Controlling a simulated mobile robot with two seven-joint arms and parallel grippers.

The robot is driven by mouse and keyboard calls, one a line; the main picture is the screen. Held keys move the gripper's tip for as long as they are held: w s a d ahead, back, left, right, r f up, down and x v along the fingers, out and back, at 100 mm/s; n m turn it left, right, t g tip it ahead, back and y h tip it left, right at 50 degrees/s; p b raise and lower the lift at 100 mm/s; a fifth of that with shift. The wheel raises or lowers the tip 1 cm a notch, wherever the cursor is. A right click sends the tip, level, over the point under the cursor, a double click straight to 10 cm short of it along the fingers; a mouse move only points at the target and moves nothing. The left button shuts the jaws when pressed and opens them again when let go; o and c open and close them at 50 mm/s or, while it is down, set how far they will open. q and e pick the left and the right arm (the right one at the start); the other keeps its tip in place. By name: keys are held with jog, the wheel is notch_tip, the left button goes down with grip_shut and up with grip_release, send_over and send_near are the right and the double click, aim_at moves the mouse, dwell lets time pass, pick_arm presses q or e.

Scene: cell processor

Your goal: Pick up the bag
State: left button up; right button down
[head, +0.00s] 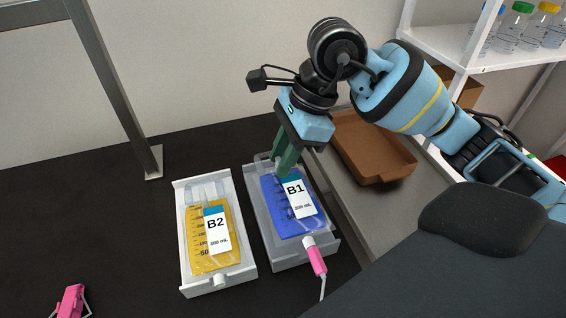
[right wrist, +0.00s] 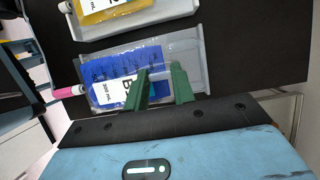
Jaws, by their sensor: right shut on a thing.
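The blue bag labelled B1 (head: 290,207) lies in a grey-white tray (head: 262,233) on the black table in the head view. It also shows in the right wrist view (right wrist: 103,74), with a pink-tipped port at one end. My right gripper (head: 281,172), with green fingers, reaches down to the bag's upper end, beside the label. It is shut on the bag; the fingers (right wrist: 161,75) partly cover the label in the right wrist view. The bag still lies within the tray. My left gripper is not in view.
A yellow bag labelled B2 (head: 209,238) lies in a white tray (head: 187,262) just left. A brown bin (head: 372,150) stands right of the table edge. A metal post (head: 112,85) rises behind left. A pink item (head: 71,300) is at bottom left. Shelves with bottles (head: 510,28) stand at right.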

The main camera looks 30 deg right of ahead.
jog(key=s+a, duration=0.3)
jog(key=a, duration=0.1)
jog(key=s+a+r, duration=0.1)
jog(key=s+a, duration=0.2)
jog(key=a, duration=0.2)
jog(key=s+a, duration=0.3)
jog(key=a, duration=0.1)
jog(key=shift+a+r+b, duration=0.15)
jog(key=shift+r+b, duration=0.1)
jog(key=shift+b, duration=0.1)
jog(key=c, duration=1.8)
grip_release()
grip_shut()
